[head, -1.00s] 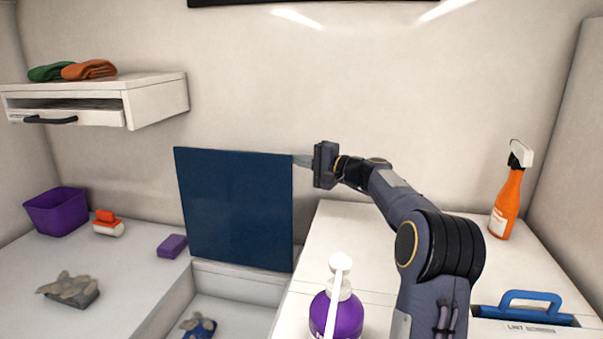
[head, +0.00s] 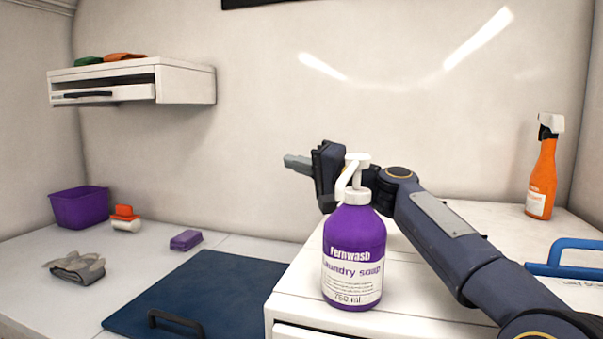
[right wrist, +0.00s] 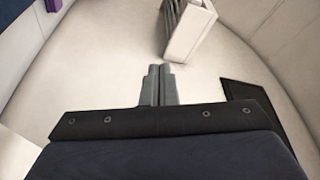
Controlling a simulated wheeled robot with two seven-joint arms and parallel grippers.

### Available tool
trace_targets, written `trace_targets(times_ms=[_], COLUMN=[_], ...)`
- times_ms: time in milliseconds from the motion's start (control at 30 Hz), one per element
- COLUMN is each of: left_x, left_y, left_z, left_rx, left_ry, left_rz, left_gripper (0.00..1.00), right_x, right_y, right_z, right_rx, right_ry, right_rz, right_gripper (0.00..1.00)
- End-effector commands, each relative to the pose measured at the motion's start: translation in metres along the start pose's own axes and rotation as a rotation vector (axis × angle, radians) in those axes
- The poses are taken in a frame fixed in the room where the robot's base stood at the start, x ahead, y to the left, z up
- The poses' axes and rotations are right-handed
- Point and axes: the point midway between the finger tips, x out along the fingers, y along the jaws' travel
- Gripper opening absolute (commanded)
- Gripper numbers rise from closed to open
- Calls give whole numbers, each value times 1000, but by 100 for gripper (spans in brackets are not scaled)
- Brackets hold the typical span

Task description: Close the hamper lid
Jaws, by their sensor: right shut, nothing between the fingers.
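The hamper lid (head: 200,289) is a dark blue panel with a black handle (head: 176,322). In the head view it lies flat at the lower left, level with the counter around it, and covers the hamper opening. My right gripper (head: 298,163) is shut and empty. It is in the air above and to the right of the lid, apart from it, behind the purple soap bottle. Its closed fingers also show in the right wrist view (right wrist: 159,85). My left gripper is not in view.
A purple laundry soap bottle (head: 353,255) stands on the white cabinet top, close in front of my right arm. An orange spray bottle (head: 541,172) stands at the right. A grey glove (head: 76,267), purple bin (head: 80,207) and purple block (head: 186,240) rest on the left counter. A shelf (head: 185,82) juts from the wall.

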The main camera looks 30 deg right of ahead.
Motion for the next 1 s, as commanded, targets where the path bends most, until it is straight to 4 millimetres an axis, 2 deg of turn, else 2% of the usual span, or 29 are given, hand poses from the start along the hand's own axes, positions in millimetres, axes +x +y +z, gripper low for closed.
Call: trace_targets(times_ms=[200,700,867,1000], left_x=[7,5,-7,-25], left_y=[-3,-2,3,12], left_z=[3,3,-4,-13], left_rx=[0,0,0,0], left_ry=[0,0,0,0], left_rz=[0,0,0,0], left_gripper=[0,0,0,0], right_x=[-3,-3,0,5], right_y=[1,-2,-19,-46], right_z=[9,9,6,1], right_rx=[0,1,0,0], right_ry=[0,0,-1,-3], right_rz=[-1,0,-2,-3], right_gripper=[0,0,0,0])
